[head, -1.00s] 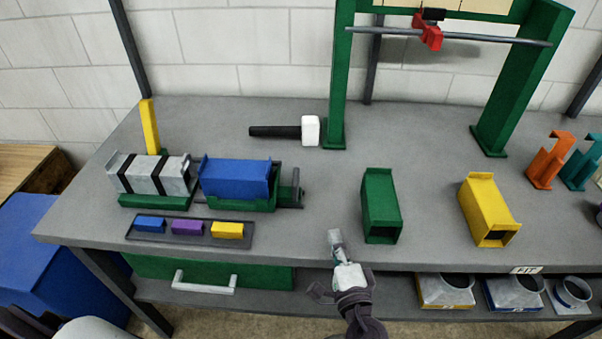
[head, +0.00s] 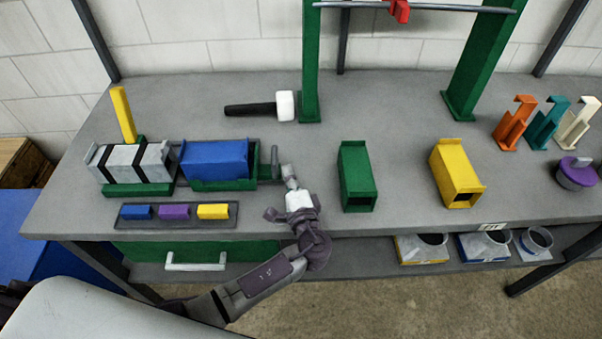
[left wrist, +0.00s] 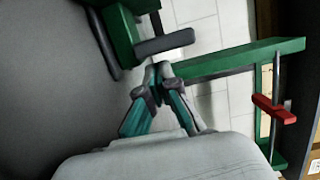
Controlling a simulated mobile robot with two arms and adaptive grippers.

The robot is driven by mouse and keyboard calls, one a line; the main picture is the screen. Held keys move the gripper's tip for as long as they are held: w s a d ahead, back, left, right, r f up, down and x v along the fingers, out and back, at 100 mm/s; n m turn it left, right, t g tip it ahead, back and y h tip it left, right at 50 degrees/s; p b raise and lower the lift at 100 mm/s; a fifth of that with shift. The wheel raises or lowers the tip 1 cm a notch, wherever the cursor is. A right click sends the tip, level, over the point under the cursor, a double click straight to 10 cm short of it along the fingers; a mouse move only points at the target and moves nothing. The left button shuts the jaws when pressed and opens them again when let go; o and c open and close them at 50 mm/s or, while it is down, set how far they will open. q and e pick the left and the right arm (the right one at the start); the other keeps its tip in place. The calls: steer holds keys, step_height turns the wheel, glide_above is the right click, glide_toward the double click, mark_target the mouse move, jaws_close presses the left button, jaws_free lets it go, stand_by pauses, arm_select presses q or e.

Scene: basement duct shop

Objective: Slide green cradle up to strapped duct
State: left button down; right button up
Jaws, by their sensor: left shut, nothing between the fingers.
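The green cradle (head: 222,185) carries a blue duct (head: 215,160) on the left part of the bench. The strapped duct (head: 122,163), grey with two black straps, sits just left of it on its own green base, with a narrow gap between the two ducts. A dark upright handle (head: 275,161) stands at the cradle's right end; it also shows in the left wrist view (left wrist: 165,43). My left gripper (head: 289,172) is shut and empty, just right of the handle; whether it touches is unclear. In the left wrist view its fingertips (left wrist: 158,70) point toward the handle. My right gripper is out of view.
A tray (head: 180,221) with small coloured blocks lies in front of the cradle. A green duct (head: 356,175) and a yellow duct (head: 456,172) stand to the right. A mallet (head: 284,106) and green gantry (head: 310,70) are behind.

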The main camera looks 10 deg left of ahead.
arm_select(q)
steer(key=shift+s+a, duration=0.1)
steer(key=shift+a, duration=0.15)
steer(key=shift+f, duration=0.1)
steer(key=a, duration=0.2)
steer(key=s+a, duration=0.1)
steer(key=a, duration=0.1)
steer(key=shift+s+a, duration=0.1)
steer(key=shift+a, duration=0.15)
